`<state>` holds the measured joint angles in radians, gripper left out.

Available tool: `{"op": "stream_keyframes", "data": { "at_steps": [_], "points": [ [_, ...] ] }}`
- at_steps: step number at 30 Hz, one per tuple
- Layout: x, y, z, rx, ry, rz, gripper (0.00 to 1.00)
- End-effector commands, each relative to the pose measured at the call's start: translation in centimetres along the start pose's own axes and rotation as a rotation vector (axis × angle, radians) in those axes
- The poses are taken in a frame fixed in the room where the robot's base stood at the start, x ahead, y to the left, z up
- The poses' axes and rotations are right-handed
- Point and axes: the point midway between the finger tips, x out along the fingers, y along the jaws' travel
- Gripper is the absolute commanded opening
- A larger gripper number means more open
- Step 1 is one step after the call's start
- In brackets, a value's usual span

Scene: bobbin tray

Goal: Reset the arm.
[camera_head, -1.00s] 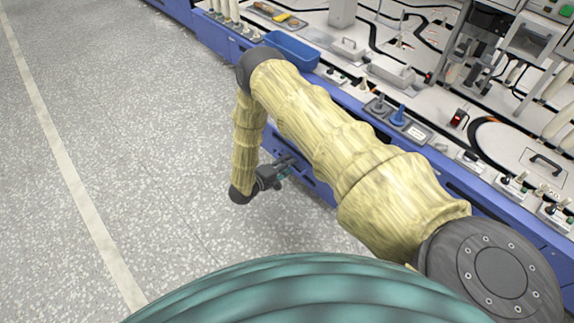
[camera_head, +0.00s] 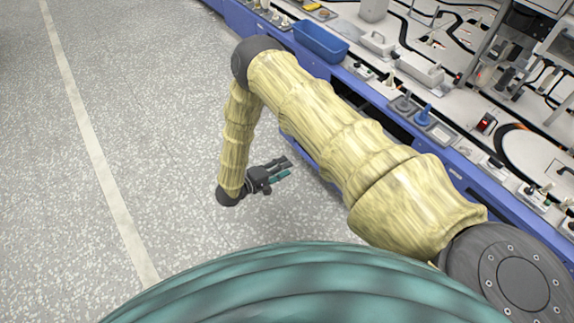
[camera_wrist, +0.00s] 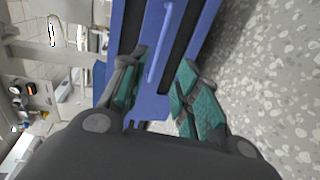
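My gripper (camera_head: 282,170) hangs low over the grey floor, beside the blue front of the bench, at the end of my folded yellow-sleeved arm. In the wrist view the two green-padded fingers (camera_wrist: 158,95) stand apart with nothing between them. Behind them is the bench's blue front (camera_wrist: 155,104) with a blue handle (camera_wrist: 168,40). The gripper touches nothing that I can see.
The bench with its blue edge (camera_head: 355,88) runs diagonally along the right. On it are a blue bin (camera_head: 320,42), blue and grey bobbin-like pegs (camera_head: 423,115) and a round inset plate (camera_head: 530,155). Speckled floor on the left is clear, with a pale line (camera_head: 95,150).

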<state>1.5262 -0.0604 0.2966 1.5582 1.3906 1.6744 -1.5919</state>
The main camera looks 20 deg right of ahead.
Motion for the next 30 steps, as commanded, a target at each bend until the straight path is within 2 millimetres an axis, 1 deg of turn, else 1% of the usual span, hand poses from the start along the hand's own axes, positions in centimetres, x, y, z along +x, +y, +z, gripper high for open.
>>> {"op": "stream_keyframes", "data": {
  "at_steps": [16, 20, 23, 26, 29, 30],
  "points": [
    [-0.1, 0.0, 0.0, 0.001, 0.002, -0.001, 0.32],
    [0.4, -0.2, 0.1, 0.031, 0.048, -0.027, 0.32],
    [1.0, -0.8, 0.4, 0.09, 0.133, -0.091, 0.32],
    [1.4, -1.8, 1.3, 0.163, 0.234, -0.205, 0.32],
    [1.4, -2.9, 2.7, 0.225, 0.312, -0.348, 0.32],
    [1.2, -3.3, 3.5, 0.245, 0.332, -0.409, 0.32]
  ]
}}
